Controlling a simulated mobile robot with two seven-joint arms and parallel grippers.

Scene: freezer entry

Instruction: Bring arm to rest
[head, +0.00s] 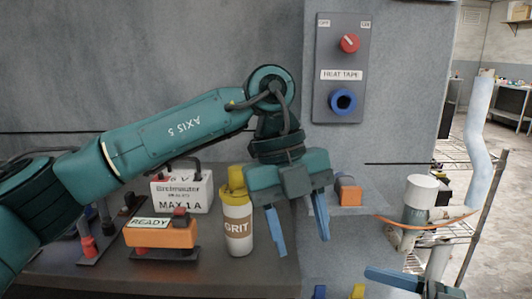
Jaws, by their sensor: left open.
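My left arm, teal and marked AXIS 5, reaches in from the left across the shelf. My left gripper (304,246) hangs at its end, pointing down, with its two blue fingers spread apart and nothing between them. It is just right of a white GRIT bottle (237,226) with a yellow cap, in front of the grey wall and the shelf's right end.
On the shelf are an orange READY box (160,235) and a white labelled box (182,192). A HEAT TAPE panel (342,100) with red and blue knobs is above right. A small orange block (349,190) sits on a ledge. Pipes (478,150) and wire racks stand right.

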